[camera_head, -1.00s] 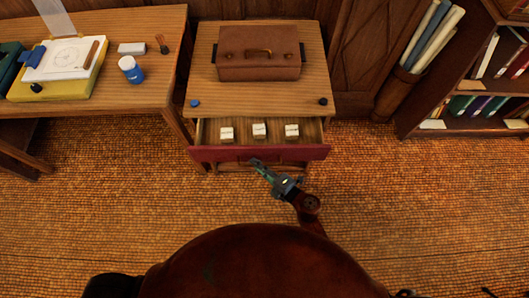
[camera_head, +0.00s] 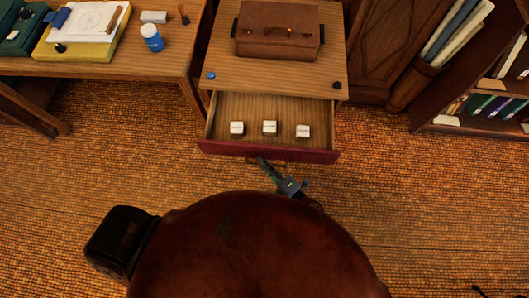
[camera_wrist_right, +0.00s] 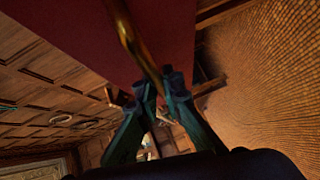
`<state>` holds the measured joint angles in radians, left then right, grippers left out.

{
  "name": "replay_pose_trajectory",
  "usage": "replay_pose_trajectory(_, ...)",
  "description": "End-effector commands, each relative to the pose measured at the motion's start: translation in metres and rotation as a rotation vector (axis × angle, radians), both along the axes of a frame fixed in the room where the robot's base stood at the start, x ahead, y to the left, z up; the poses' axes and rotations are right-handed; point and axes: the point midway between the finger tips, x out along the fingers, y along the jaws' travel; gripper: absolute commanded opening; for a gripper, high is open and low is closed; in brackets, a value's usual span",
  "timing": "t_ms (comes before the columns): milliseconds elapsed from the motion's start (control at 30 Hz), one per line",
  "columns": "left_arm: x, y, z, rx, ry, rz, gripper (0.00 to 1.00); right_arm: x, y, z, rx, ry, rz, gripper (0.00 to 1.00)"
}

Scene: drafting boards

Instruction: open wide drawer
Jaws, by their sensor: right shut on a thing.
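The wide drawer (camera_head: 225,148) has a dark red front and stands pulled well out of the wooden cabinet (camera_head: 265,75). Three small white-topped blocks (camera_head: 269,127) sit inside it. My right gripper (camera_head: 264,163) is at the middle of the drawer front. In the right wrist view my right gripper (camera_wrist_right: 160,80) has its fingertips closed on the brass handle (camera_wrist_right: 130,35), which runs across the red drawer front (camera_wrist_right: 172,30). In the head view the handle is mostly hidden by the fingers. My left gripper is not in view.
A brown leather case (camera_head: 262,40) lies on the cabinet top, with a blue knob (camera_head: 211,76) and a dark knob (camera_head: 337,85) near its front corners. A desk (camera_head: 120,62) stands at left, a bookshelf (camera_head: 440,95) at right.

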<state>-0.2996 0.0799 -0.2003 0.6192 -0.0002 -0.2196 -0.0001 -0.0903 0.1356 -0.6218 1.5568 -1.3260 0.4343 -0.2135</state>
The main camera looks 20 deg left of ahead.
Motion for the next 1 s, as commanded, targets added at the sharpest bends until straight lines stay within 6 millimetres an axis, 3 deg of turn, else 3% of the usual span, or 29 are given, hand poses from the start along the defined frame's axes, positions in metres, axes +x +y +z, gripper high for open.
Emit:
replay_pose_trajectory(300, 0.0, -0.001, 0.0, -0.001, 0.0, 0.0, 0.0, 0.0, -0.001, 0.0, -0.001, 0.001, 0.0, 0.26)
replay_pose_trajectory(633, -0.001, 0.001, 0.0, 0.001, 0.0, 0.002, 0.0, -0.002, -0.005, 0.0, -0.001, 0.0, -0.001, 0.26)
replay_pose_trajectory(767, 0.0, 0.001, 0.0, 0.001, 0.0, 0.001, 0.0, -0.011, -0.019, 0.002, -0.002, 0.001, -0.001, 0.26)
replay_pose_trajectory(1000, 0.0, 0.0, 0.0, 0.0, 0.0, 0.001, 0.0, -0.036, -0.062, 0.009, -0.004, 0.002, 0.0, 0.26)
